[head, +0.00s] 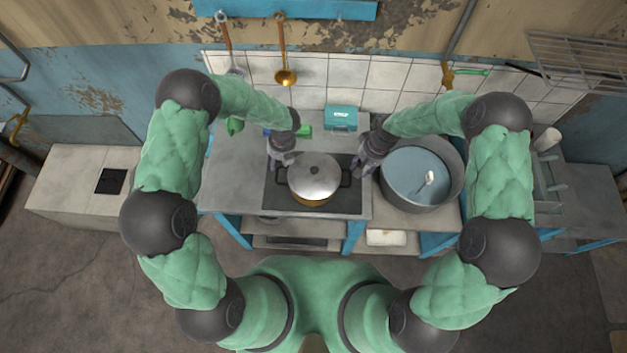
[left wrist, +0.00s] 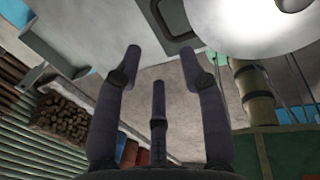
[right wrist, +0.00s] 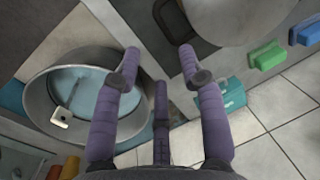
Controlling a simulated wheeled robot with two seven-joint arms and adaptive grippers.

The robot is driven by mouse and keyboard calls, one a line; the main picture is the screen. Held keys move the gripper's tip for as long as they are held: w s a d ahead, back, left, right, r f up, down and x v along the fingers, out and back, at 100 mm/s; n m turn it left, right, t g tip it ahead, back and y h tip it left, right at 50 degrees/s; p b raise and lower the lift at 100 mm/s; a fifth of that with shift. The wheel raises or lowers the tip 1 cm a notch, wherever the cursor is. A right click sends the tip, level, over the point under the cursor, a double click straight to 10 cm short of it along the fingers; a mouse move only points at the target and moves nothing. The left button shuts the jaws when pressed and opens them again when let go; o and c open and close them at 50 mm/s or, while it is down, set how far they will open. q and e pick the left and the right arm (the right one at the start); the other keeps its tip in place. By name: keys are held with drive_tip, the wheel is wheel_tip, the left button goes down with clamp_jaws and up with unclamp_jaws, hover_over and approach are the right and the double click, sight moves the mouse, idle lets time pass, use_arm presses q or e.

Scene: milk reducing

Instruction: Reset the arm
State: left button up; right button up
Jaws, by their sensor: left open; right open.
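My left gripper (head: 280,160) is in the head view just left of the lidded pot (head: 313,178), near its left handle. In the left wrist view its fingers (left wrist: 160,55) are spread with nothing between them. My right gripper (head: 360,166) is just right of the pot, near its right handle. In the right wrist view its fingers (right wrist: 158,52) are spread and empty. The pot has a shiny lid with a dark knob and sits on the dark stove top (head: 280,196).
A large round metal basin (head: 452,190) with water and a pale utensil stands right of the pot. A teal box (head: 341,118) and a green block (head: 305,131) are behind. Ladles (head: 285,76) hang on the tiled wall. Free counter (head: 232,160) lies left of the stove.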

drive_tip(key=shift+r, duration=0.1)
idle(0.6)
use_arm(q)
drive_tip(key=s+d+f+m+h, duration=0.2)
drive_tip(key=s+f+m+h, duration=0.15)
drive_tip(key=s+m, duration=1)
drive_tip(key=s+d+f+m+h, duration=0.3)
drive_tip(key=s+m, duration=0.6)
drive_tip(key=m, duration=1)
use_arm(e)
drive_tip(key=s+a+f+m+y, duration=0.15)
drive_tip(key=s+f, duration=0.25)
drive_tip(key=s, duration=0.7)
drive_tip(key=s+d+f+m, duration=0.1)
drive_tip(key=s+f+m, duration=0.15)
drive_tip(key=s, duration=0.95)
use_arm(q)
wheel_tip(320, 180, down, 20)
drive_tip(key=w+m+b, duration=0.1)
drive_tip(key=b, duration=2)
drive_tip(key=shift+w+d+f+b, duration=0.2)
drive_tip(key=shift+w+f+b, duration=0.05)
drive_tip(key=shift+w+b, duration=0.15)
use_arm(e)
wheel_tip(320, 180, down, 20)
drive_tip(key=w+a+n, duration=0.1)
drive_tip(key=w+a, duration=0.1)
drive_tip(key=shift+f, duration=0.2)
drive_tip(key=shift+w, duration=0.1)
